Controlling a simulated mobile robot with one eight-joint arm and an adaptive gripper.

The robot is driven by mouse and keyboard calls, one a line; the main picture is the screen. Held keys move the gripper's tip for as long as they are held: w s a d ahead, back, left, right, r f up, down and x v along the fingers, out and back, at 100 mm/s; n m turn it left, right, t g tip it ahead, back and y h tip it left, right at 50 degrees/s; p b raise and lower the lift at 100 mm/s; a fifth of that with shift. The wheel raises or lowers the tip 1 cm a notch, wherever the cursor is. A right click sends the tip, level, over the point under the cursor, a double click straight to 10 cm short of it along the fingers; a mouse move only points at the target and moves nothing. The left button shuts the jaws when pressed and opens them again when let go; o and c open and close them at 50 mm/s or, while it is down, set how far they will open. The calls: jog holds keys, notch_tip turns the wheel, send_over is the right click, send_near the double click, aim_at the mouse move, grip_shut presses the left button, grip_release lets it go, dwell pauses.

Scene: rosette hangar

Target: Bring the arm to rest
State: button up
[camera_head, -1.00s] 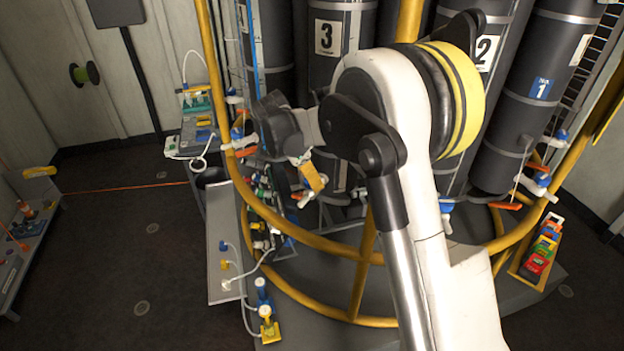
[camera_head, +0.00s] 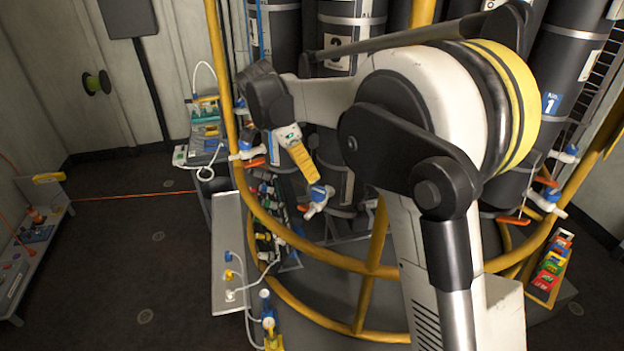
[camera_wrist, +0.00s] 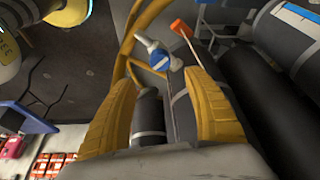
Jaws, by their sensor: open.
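My gripper (camera_head: 303,160) is at the end of my raised white arm, left of the middle in the head view. Its yellow finger points down, in front of the dark cylinders. In the wrist view my gripper (camera_wrist: 160,115) shows two yellow fingers spread apart with nothing held between them. A white and blue valve (camera_wrist: 157,57) with an orange handle lies beyond the fingertips. The fingers appear apart from it. In the head view a white and blue valve (camera_head: 318,199) is just below and right of my gripper.
Dark cylinders (camera_head: 345,30) stand close behind my arm. A yellow rail (camera_head: 330,258) rings them. A grey panel (camera_head: 227,260) with plugs and white cables is at left. A tray of coloured items (camera_head: 548,270) is at right. Open dark floor (camera_head: 120,240) lies left.

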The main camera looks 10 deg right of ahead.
jog(key=shift+a+r, duration=0.25)
jog(key=shift+r, duration=0.35)
jog(key=shift+s, duration=0.15)
jog(key=s+d+r+n+t+y+b, duration=0.15)
jog(key=s+n, duration=0.25)
jog(key=s, duration=0.4)
jog(key=s+d+n+t+y+b, duration=0.1)
jog(key=s+d+n+t+b, duration=0.2)
jog(key=s, duration=0.4)
jog(key=s+f+n+t+y+b, duration=0.1)
jog(key=s+f+n, duration=0.3)
jog(key=s, duration=0.3)
jog(key=s+f+n+t+y, duration=0.1)
jog(key=s+f+n, duration=0.3)
jog(key=s+n, duration=0.1)
jog(key=shift+s+b, duration=0.4)
jog(key=shift+s, duration=0.45)
jog(key=shift+f, duration=0.1)
